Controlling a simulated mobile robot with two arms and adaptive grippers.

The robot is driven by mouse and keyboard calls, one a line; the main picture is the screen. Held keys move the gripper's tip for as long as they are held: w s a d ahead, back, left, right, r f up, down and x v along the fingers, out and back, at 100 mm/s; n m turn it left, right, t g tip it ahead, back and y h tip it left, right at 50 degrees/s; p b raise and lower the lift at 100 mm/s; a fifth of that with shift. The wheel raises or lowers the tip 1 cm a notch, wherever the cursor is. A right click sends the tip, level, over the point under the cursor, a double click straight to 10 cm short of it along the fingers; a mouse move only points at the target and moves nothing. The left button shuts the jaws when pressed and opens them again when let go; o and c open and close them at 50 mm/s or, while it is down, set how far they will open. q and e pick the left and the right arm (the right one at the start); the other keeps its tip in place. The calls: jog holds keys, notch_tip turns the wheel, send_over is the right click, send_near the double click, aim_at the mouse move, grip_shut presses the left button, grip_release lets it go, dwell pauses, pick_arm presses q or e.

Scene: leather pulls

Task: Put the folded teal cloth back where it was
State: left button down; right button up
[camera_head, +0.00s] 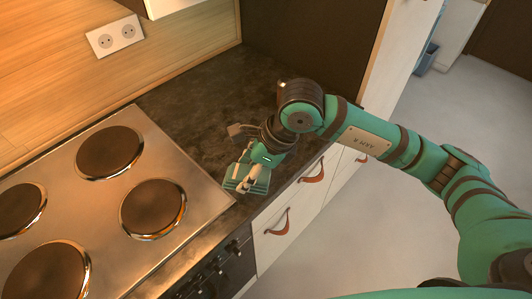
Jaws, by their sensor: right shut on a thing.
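My right gripper (245,186) points down over the front part of the dark countertop, close to the right edge of the stove. It is shut on the folded teal cloth (261,182), which shows as a small teal, layered shape around the fingers. The gripper hides part of the cloth. I cannot tell whether the cloth touches the counter. My left gripper is not in view.
A steel hob (189,188) with several dark round plates fills the left. The dark countertop (195,95) is bare behind the gripper, up to the wooden wall. White drawers with leather pulls (313,173) stand below the counter's front edge.

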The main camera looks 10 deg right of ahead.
jog(key=shift+s+a+f+n, duration=0.55)
jog(key=shift+f+n, duration=0.1)
jog(key=shift+n, duration=0.35)
jog(key=shift+w+d+g, duration=0.15)
jog(key=shift+w+g, duration=0.15)
jog(key=w+d+p, duration=0.1)
jog(key=w+d, duration=0.1)
jog(key=w, duration=0.2)
jog(key=w+d+f+p, duration=0.1)
jog(key=w+d+p, duration=0.1)
jog(key=w+d, duration=0.1)
jog(key=w+d+p, duration=0.2)
jog(key=w, duration=0.3)
jog(key=shift+w+d+f, duration=0.2)
jog(key=shift+w+d, duration=0.05)
jog(key=shift+w, duration=0.05)
jog(key=shift+w+d+f, duration=0.1)
jog(key=shift+w+d, duration=0.05)
notch_tip(320, 180, down, 3)
jog(key=shift+r+p, duration=0.2)
jog(key=shift+p, duration=0.8)
jog(key=shift+f, duration=0.35)
jog(key=shift+f+h, duration=0.1)
jog(key=shift+h, duration=0.2)
